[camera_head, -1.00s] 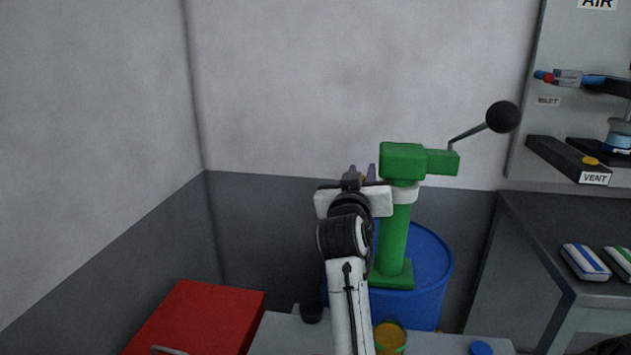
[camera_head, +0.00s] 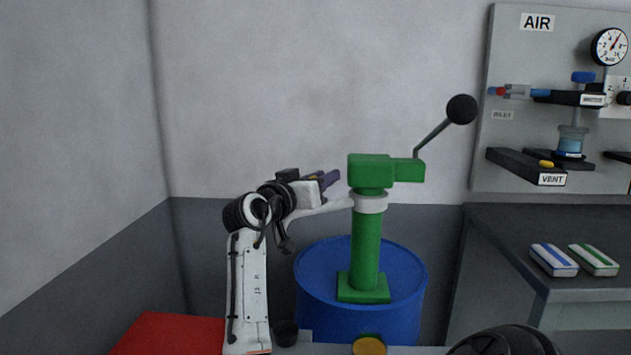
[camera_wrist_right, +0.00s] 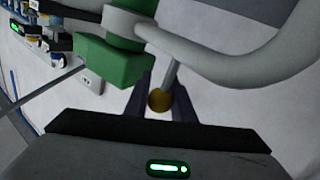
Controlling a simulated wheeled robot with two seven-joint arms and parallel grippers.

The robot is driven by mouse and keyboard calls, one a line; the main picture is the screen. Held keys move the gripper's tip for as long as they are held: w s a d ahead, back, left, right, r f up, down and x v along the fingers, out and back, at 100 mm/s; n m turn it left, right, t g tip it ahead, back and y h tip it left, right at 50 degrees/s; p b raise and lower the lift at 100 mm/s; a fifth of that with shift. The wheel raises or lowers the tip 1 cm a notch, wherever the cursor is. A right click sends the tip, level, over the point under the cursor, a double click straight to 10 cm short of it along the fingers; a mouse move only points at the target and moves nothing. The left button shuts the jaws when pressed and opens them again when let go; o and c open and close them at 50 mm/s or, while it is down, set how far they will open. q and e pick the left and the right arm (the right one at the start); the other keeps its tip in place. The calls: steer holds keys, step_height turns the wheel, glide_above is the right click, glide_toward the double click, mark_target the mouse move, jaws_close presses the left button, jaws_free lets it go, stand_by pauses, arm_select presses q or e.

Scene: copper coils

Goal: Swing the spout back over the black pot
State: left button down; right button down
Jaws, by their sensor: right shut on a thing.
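The green hand pump (camera_head: 366,245) stands upright on the blue drum (camera_head: 325,270). Its pale spout (camera_head: 332,207) leaves the collar toward the left in the head view, and its far part is hidden behind my arm. In the right wrist view the spout (camera_wrist_right: 235,62) curves away to the right. My right gripper (camera_head: 328,181) is left of the pump head. In the wrist view its dark fingers close around a yellow-brown knob (camera_wrist_right: 160,101) on a pale stem under the spout. The black pot (camera_head: 285,333) stands low, just right of my forearm. My left gripper is not in view.
A yellow-topped pot (camera_head: 368,346) stands in front of the drum. A red box (camera_head: 170,335) is at lower left. The pump's lever (camera_head: 435,135) rises to the right. A grey bench (camera_head: 550,225) and a wall panel (camera_head: 508,150) stand at right.

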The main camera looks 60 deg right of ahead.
steer(key=shift+r, duration=0.2)
steer(key=c, duration=1.7)
jaws_free()
steer(key=shift+d, duration=0.1)
steer(key=shift+o, duration=0.9)
steer(key=shift+d+f, duration=0.1)
steer(key=w+a, duration=0.1)
steer(key=a, duration=0.9)
steer(key=shift+a, duration=0.2)
